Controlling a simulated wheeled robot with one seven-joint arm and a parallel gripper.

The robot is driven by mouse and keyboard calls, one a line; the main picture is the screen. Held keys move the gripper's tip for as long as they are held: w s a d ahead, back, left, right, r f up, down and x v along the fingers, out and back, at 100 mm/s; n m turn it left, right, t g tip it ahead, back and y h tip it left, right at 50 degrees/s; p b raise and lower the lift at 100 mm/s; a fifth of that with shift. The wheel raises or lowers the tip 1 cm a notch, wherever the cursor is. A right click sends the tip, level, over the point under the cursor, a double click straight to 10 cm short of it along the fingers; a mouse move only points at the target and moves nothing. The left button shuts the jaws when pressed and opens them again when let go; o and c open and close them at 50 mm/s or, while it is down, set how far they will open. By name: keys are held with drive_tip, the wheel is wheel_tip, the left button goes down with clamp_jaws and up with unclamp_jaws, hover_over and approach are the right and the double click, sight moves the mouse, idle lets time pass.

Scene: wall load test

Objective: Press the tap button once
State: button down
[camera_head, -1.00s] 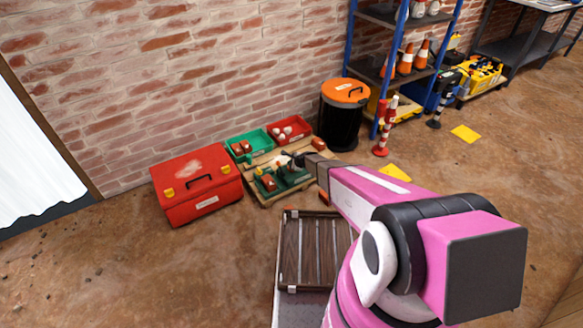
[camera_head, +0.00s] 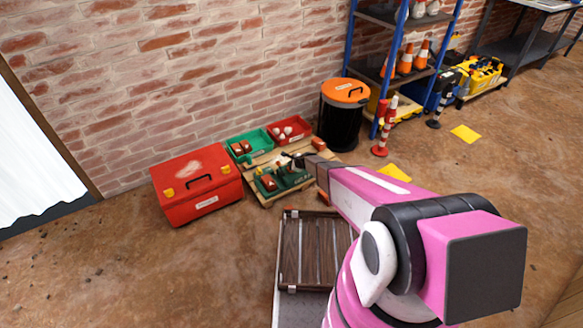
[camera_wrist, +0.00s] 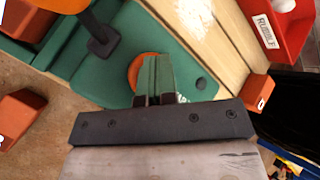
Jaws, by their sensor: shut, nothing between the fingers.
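A green unit (camera_head: 285,180) lies on a wooden pallet in the head view. In the wrist view its green base (camera_wrist: 185,55) fills the middle. A round orange button (camera_wrist: 135,68) sits on the base, partly hidden by my fingers. An orange part on a black stem (camera_wrist: 103,40) stands to its left. My gripper (camera_wrist: 151,58) is shut and empty, its fingertips overlapping the button's right side in the wrist view. I cannot tell whether they touch it. In the head view my gripper (camera_head: 290,156) is above the unit.
Brick pieces (camera_wrist: 17,118) lie around the unit. A red bin (camera_head: 290,130) and a green bin (camera_head: 247,145) stand behind it, a red toolbox (camera_head: 197,185) to the left. A black drum with orange lid (camera_head: 343,112) stands right, near the brick wall.

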drive_tip(key=shift+r, duration=1.25)
drive_tip(key=shift+r, duration=0.1)
drive_tip(key=shift+r, duration=2.4)
drive_tip(key=s+d+r+n+g+h, duration=0.2)
drive_tip(key=s+d+r+n, duration=0.4)
drive_tip(key=s+d+r, duration=0.2)
drive_tip(key=s+d+r+n+g+h, duration=0.2)
drive_tip(key=s+d+r+n, duration=0.4)
drive_tip(key=s+r, duration=0.6)
drive_tip(key=s+d+r+n+g+h, duration=0.2)
drive_tip(key=s+d+r+n, duration=0.3)
drive_tip(key=s+d+r, duration=0.4)
drive_tip(key=s+r, duration=0.1)
drive_tip(key=s, duration=0.3)
drive_tip(key=shift+s+d+n+h, duration=0.2)
drive_tip(key=shift+d+n+h, duration=0.1)
drive_tip(key=shift+d+n, duration=0.1)
